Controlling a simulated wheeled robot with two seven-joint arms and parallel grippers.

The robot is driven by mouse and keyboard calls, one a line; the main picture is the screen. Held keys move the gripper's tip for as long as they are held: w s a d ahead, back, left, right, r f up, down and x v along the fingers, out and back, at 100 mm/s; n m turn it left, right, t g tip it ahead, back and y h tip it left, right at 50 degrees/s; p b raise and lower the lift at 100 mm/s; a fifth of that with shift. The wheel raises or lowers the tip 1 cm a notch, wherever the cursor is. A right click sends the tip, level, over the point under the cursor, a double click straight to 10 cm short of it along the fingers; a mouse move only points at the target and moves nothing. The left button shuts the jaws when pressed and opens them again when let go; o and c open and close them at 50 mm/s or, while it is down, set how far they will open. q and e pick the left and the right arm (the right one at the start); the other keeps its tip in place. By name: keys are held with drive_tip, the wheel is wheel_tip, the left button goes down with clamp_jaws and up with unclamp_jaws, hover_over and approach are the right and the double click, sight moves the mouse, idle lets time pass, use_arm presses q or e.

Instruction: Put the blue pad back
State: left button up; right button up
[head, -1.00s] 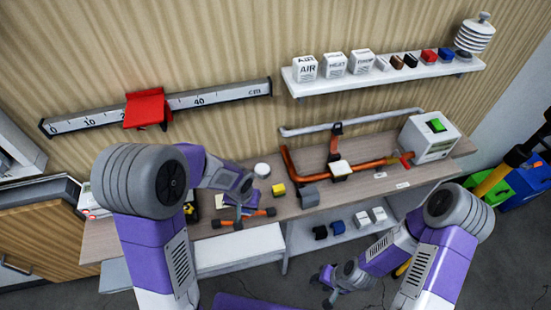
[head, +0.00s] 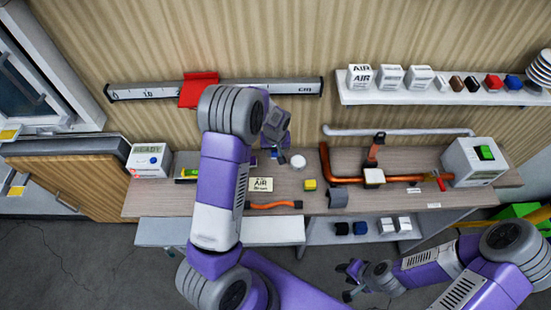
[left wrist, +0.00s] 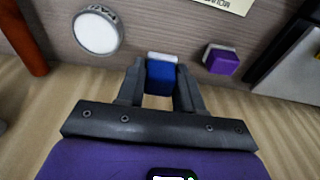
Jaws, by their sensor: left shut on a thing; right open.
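My left gripper (head: 279,156) is over the back of the workbench (head: 400,200). In the left wrist view, its fingers (left wrist: 160,88) are shut on a small blue pad (left wrist: 160,74) with a white far edge. Whether the pad touches the surface below cannot be told. A purple pad (left wrist: 222,60) lies to its right in that view, and a round white disc (left wrist: 98,32) to its left. Another blue block (head: 513,81) sits on the wall shelf (head: 400,98). My right gripper (head: 349,281) is open and empty, low in front of the bench.
The bench holds an AIR card (head: 262,184), a yellow cube (head: 310,184), a grey block (head: 338,197), an orange-handled tool (head: 275,205) and copper pipework (head: 330,165). A READY box (head: 148,160) stands at the left end. Dark and white blocks are on the lower shelf.

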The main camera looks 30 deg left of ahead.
sight(275, 156)
use_arm(q)
drive_tip(key=shift+f, duration=2.5)
drive_tip(key=o, duration=0.9)
drive_tip(key=shift+r, duration=0.5)
drive_tip(key=r, duration=0.3)
drive_tip(key=s+r, duration=0.1)
drive_tip(key=r, duration=0.3)
drive_tip(key=d+r, duration=0.1)
drive_tip(key=r, duration=0.3)
drive_tip(key=shift+s+r, duration=0.1)
drive_tip(key=shift+s, duration=0.2)
